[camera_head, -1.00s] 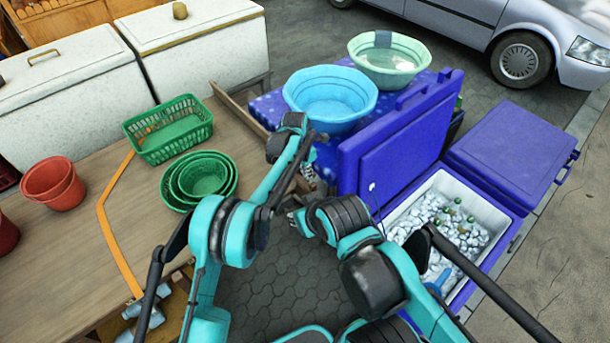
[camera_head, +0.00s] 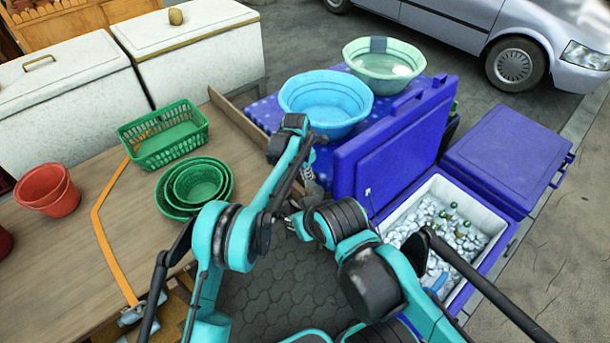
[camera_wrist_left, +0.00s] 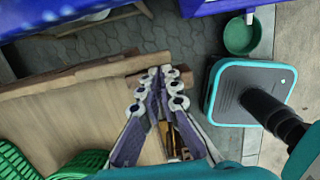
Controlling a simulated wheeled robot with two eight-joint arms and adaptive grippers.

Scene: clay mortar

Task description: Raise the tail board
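The tail board (camera_head: 238,117) is a brown wooden plank along the far right end of the wooden cart bed (camera_head: 70,260). My left arm hides part of its length in the head view. In the left wrist view the tail board (camera_wrist_left: 85,72) runs across behind the fingertips. My left gripper (camera_head: 312,180) is at the near part of the board, beside the blue box. In the left wrist view its fingertips (camera_wrist_left: 160,74) are close together in front of the board, with no clear grip on it. My right gripper (camera_head: 294,226) is small and partly hidden by its arm.
A green basket (camera_head: 164,134), green bowls (camera_head: 172,210) and red buckets (camera_head: 48,190) stand on the cart bed. Blue (camera_head: 327,103) and pale green (camera_head: 384,66) basins stand beyond the board. An open blue cooler (camera_head: 492,252) is at right. Paving between is clear.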

